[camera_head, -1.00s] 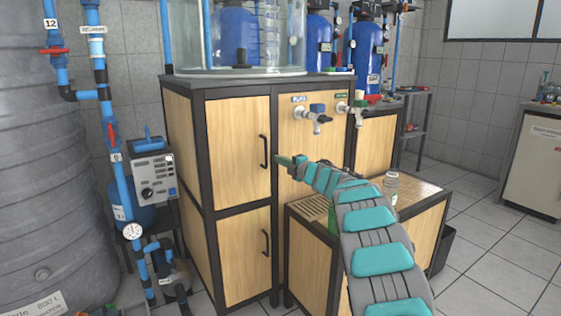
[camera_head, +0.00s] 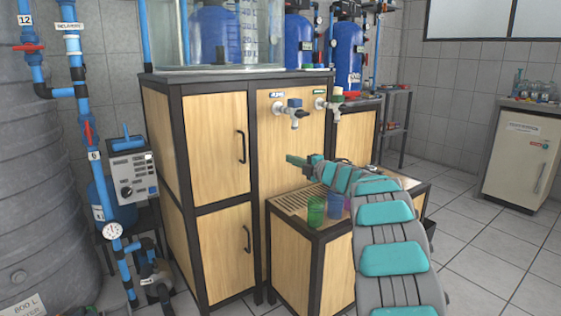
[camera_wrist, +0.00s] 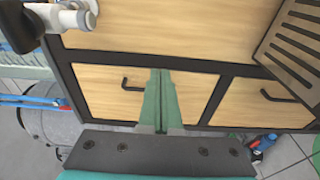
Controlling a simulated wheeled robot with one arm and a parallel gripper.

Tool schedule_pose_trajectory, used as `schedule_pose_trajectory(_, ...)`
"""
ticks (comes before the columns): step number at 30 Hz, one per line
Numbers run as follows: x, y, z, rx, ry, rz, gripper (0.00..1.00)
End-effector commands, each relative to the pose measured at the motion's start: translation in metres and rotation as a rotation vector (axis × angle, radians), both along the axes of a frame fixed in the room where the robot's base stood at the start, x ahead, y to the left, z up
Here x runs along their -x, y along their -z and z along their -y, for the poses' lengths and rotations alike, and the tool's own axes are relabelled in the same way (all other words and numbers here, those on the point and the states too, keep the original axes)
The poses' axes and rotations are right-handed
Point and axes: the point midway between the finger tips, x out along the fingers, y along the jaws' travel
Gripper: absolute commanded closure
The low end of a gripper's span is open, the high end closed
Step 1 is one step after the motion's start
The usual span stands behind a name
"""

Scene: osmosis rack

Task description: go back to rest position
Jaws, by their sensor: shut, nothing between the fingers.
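My gripper (camera_head: 298,161) is at the end of my grey and teal arm, in front of the wooden cabinet (camera_head: 210,140) and below its taps. In the wrist view my gripper (camera_wrist: 160,72) shows as two green fingers pressed together with nothing between them. Wooden doors with dark handles lie beyond the fingers. A white tap (camera_wrist: 75,17) is at the upper left of the wrist view.
A low wooden stand (camera_head: 290,250) with a slatted grate carries a green cup (camera_head: 316,211) and a blue cup (camera_head: 335,205), close to my arm. A glass tank stands on the cabinet. A grey tank (camera_head: 40,190) and blue pipes are at left. Tiled floor is open at right.

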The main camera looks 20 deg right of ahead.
Motion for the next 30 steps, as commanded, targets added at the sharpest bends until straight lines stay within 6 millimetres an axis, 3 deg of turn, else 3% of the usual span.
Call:
schedule_pose_trajectory(9,0.002,-0.005,0.005,-0.009,0.026,-0.004,1.0)
schedule_pose_trajectory(17,0.009,-0.047,0.019,-0.15,0.32,-0.057,1.0)
schedule_pose_trajectory(21,0.036,-0.058,0.027,-0.278,0.521,-0.112,1.0)
schedule_pose_trajectory(24,0.065,-0.055,0.028,-0.378,0.656,-0.166,1.0)
schedule_pose_trajectory(30,0.14,-0.027,0.012,-0.589,0.899,-0.312,1.0)
